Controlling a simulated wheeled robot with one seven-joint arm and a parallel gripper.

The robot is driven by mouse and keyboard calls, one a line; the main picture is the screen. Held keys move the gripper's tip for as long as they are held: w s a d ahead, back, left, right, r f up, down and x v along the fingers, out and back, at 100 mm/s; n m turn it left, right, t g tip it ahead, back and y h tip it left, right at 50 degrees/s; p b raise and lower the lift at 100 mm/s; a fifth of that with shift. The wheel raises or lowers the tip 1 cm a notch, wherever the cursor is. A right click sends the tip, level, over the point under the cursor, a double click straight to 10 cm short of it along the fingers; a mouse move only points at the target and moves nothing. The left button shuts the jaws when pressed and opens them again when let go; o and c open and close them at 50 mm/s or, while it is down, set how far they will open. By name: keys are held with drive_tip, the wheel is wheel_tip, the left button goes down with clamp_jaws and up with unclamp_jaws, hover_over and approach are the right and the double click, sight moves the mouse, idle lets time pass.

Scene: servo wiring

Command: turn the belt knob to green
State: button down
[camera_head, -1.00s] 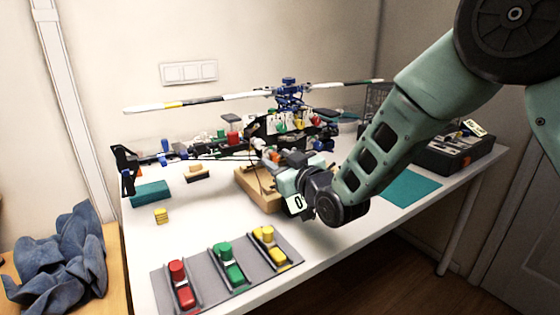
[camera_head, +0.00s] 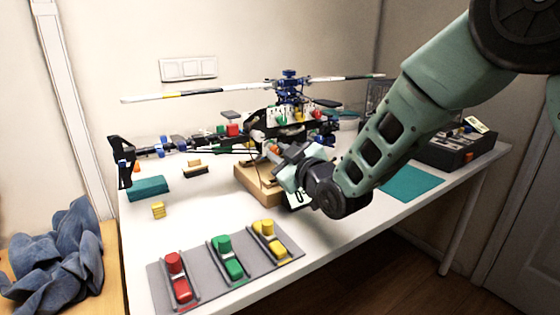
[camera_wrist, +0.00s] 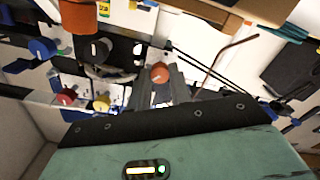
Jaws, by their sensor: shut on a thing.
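A model helicopter (camera_head: 258,127) stands on a wooden block (camera_head: 258,185) on the white table. My gripper (camera_wrist: 161,82) reaches in at its near side. In the wrist view an orange knob (camera_wrist: 160,71) with a pale pointer line sits between my two fingertips, and the jaws are shut on it. I take it for the belt knob, though I cannot read a label. No green mark beside it can be made out. In the head view my wrist hides part of the block, and an orange spot (camera_head: 273,148) shows at my fingertips.
Blue (camera_wrist: 43,48), red (camera_wrist: 66,100) and yellow (camera_wrist: 101,104) knobs sit left of my fingers. A grey tray (camera_head: 205,262) with red, green and yellow pieces lies at the table's front. A black toolbox (camera_head: 450,150) stands right. Thin rods run close to my fingers.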

drive_tip(key=n+b, duration=0.3)
drive_tip(key=n, duration=0.2)
drive_tip(key=shift+f, duration=0.1)
drive_tip(key=shift+n, duration=0.3)
idle(0.4)
drive_tip(key=c, duration=1.3)
unclamp_jaws()
drive_tip(key=v, duration=1.7)
drive_tip(key=shift+s+d, duration=0.15)
drive_tip(key=shift+s, duration=0.05)
drive_tip(key=shift+d, duration=0.1)
